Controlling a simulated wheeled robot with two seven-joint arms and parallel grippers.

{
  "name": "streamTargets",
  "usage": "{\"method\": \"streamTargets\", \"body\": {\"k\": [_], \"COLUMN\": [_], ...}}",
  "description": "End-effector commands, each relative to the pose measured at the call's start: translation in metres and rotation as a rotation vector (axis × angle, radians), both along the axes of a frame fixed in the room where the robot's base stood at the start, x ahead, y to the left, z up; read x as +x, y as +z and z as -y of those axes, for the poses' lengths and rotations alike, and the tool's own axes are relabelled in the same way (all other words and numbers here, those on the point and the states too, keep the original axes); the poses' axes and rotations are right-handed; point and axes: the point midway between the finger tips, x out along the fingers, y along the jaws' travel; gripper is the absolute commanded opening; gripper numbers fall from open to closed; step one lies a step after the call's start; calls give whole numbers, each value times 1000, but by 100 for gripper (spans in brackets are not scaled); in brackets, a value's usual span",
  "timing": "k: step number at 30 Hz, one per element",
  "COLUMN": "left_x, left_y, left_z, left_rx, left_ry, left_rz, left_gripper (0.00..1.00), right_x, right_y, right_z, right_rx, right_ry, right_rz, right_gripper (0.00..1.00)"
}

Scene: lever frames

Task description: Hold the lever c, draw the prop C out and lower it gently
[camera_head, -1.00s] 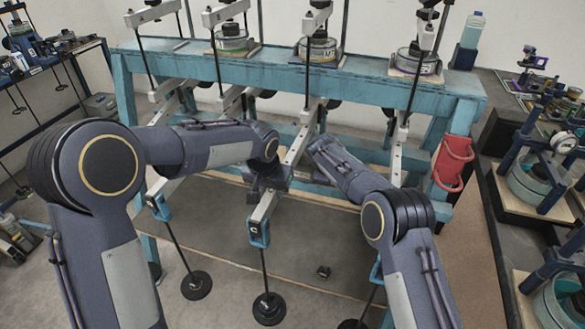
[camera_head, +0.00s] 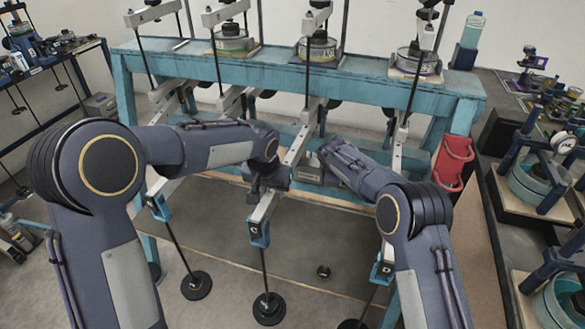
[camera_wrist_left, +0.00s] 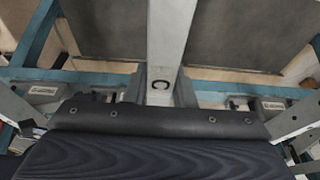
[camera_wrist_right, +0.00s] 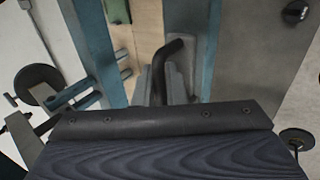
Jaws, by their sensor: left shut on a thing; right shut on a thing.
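Lever c (camera_head: 263,207) is a pale bar with a blue end piece marked C, and a rod with a dark round weight (camera_head: 268,308) hangs from it. My left gripper (camera_head: 268,180) is shut on this lever above the end piece. In the left wrist view the lever (camera_wrist_left: 170,40) runs between the jaws, with a ring-like mark on it. In the right wrist view my right gripper (camera_wrist_right: 160,84) is shut on a dark bent bar, apparently the handle of prop C (camera_wrist_right: 174,50). The far end of the prop is hidden. In the head view my right arm hides those jaws.
Neighbouring levers with hanging weights (camera_head: 196,285) stand close on both sides. The teal frame (camera_head: 450,100) spans behind my arms, with a red holder (camera_head: 453,162) on its right post. A small dark piece (camera_head: 323,271) lies on the grey board below.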

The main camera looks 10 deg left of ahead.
Motion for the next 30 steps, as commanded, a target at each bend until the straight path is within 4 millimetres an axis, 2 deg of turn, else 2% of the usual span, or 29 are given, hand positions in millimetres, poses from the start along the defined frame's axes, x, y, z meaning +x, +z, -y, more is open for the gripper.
{"method": "streamTargets", "body": {"k": [1,18,29,30], "left_x": [6,6,6,6], "left_y": [7,7,7,7], "left_z": [0,-1,-1,-1], "left_rx": [-4,-4,-3,-3], "left_ry": [1,1,1,1], "left_rz": [24,24,24,24], "left_gripper": [0,0,0,0], "right_x": [0,-4,-4,-4], "right_y": [3,4,4,4], "right_z": [0,28,33,33], "right_rx": [3,4,1,1], "right_ry": [-1,-2,-4,-4], "right_rz": [0,3,2,2], "right_gripper": [0,0,0,13]}}
